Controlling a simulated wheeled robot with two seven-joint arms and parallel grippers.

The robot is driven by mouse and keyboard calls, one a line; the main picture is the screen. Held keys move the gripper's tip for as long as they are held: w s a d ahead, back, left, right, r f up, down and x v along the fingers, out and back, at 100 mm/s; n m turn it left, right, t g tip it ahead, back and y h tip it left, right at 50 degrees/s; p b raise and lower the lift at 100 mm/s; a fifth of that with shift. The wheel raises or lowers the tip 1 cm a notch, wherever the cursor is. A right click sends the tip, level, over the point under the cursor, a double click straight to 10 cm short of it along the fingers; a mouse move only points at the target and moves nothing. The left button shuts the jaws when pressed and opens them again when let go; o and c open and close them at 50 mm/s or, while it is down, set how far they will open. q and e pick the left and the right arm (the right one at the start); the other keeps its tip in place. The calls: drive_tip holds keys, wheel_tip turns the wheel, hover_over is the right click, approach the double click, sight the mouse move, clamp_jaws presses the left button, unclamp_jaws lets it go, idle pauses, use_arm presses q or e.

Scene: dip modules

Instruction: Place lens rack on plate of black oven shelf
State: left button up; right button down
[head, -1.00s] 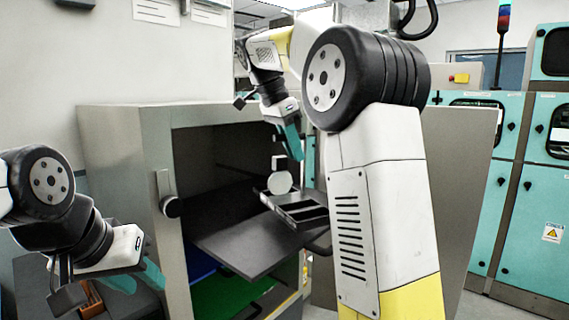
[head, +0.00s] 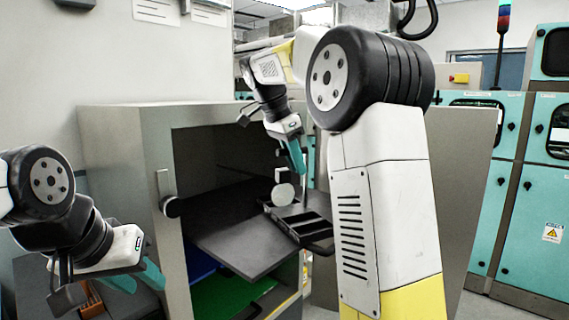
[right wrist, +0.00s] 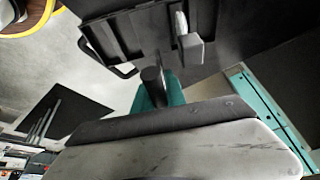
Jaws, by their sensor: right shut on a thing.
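The lens rack (head: 312,229) is a black tray with slots and a pale round disc at its far end. My right gripper (head: 299,160) is shut on it from above, at a grey upright part. The rack hangs near the right front edge of the black oven shelf plate (head: 232,247); I cannot tell whether they touch. The right wrist view shows the rack's dark underside or side (right wrist: 125,35) by a teal finger (right wrist: 152,98). My left gripper (head: 138,280) is open and empty at the lower left, outside the oven.
The grey oven cabinet (head: 155,150) stands open, with its door at the right, partly behind my right arm. Blue and green plates (head: 225,296) lie below the black one. Most of the black plate is clear. Teal cabinets (head: 500,190) stand at the far right.

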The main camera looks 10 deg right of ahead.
drive_tip(key=c, duration=1.4)
unclamp_jaws()
drive_tip(key=shift+o, duration=0.2)
drive_tip(key=v, duration=1.2)
drive_tip(key=shift+a, duration=0.1)
drive_tip(key=s+d+f+n+t+y, duration=0.1)
drive_tip(key=s+f+n+t+y, duration=0.4)
drive_tip(key=s+f+n, duration=1)
drive_tip(key=s+f+y, duration=0.1)
drive_tip(key=s+f, duration=0.7)
drive_tip(key=shift+n, duration=0.3)
